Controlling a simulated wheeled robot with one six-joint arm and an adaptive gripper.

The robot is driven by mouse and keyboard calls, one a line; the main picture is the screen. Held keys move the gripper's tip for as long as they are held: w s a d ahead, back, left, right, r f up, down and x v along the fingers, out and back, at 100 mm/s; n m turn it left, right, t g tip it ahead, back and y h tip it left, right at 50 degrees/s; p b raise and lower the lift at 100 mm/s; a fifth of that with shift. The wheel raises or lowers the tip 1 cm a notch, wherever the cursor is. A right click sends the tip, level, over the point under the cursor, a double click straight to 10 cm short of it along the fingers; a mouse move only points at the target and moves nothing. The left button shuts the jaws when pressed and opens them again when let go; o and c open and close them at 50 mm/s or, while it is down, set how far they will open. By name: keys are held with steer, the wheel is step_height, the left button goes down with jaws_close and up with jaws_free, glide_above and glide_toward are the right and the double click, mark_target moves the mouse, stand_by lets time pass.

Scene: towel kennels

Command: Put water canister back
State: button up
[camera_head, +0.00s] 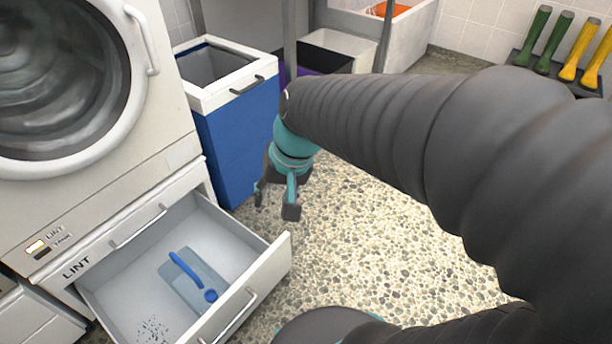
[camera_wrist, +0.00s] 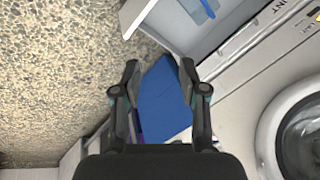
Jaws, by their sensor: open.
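A flat, pale-blue see-through canister (camera_head: 190,283) with a blue handle and round blue cap lies in the open drawer (camera_head: 262,272) marked LINT, under the front-loading machine (camera_head: 95,205). The canister also shows partly at the top edge of the wrist view (camera_wrist: 203,8). My gripper (camera_head: 277,201) is open and empty. It hangs above the floor, beyond the drawer's far right corner and beside the blue bin. In the wrist view my gripper (camera_wrist: 160,67) has both fingers apart with the blue bin behind them.
The blue bin (camera_head: 240,130) with a white rim and handle stands right of the machine. Dark specks (camera_head: 152,330) lie in the drawer's near corner. Green and yellow boots (camera_head: 570,50) stand on a dark rack at the far right. The pebbled floor (camera_head: 370,240) right of the drawer is clear.

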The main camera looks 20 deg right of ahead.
steer(key=s+d+r+n+t+h, duration=0.2)
steer(key=s+d+r+t, duration=0.1)
steer(key=s, duration=0.4)
steer(key=d+r, duration=0.1)
steer(key=d, duration=0.1)
steer(key=shift+s+d+r+n+h, duration=0.2)
steer(key=shift+d+r+n+h, duration=0.1)
steer(key=shift+r, duration=0.05)
steer(key=shift+c, duration=0.3)
stand_by(0.4)
